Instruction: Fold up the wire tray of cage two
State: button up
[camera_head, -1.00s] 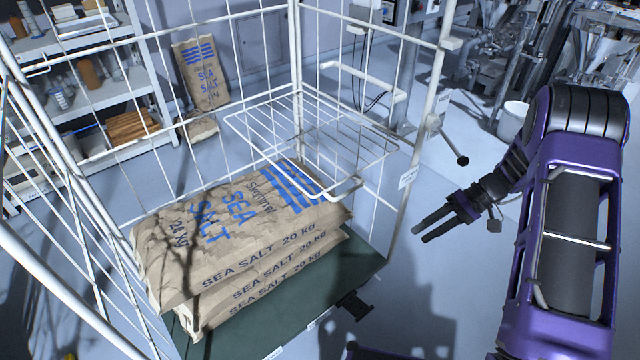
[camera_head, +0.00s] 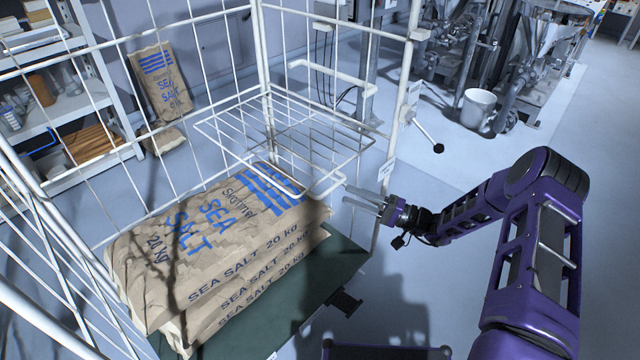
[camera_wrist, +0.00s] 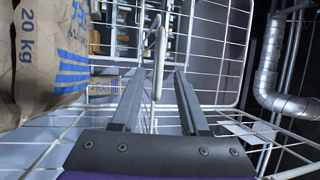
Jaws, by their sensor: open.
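The wire tray (camera_head: 285,132) juts out level from the back of the white wire cage (camera_head: 262,60), above the sacks. Its front lip (camera_head: 330,187) bends down toward me. My gripper (camera_head: 347,194) is open and empty at the cage's right front side, its fingers pointing left toward the lip. In the wrist view a pale rod loop (camera_wrist: 158,60), likely the tray's lip, shows between the tips of my gripper (camera_wrist: 160,74). I cannot tell how deep it sits between them. The fingers are not closed on it.
Sea salt sacks (camera_head: 200,235) lie stacked on the cage's green base (camera_head: 335,262) under the tray. A black-knobbed lever (camera_head: 437,148) sticks out right of the cage post. Another sack (camera_head: 160,85) stands behind. A white bucket (camera_head: 478,108) stands back right.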

jog(key=x, duration=0.9)
jog(key=shift+a, duration=0.25)
jog(key=shift+w, duration=0.1)
jog(key=c, duration=0.6)
grip_shut()
jog(key=shift+r, duration=0.1)
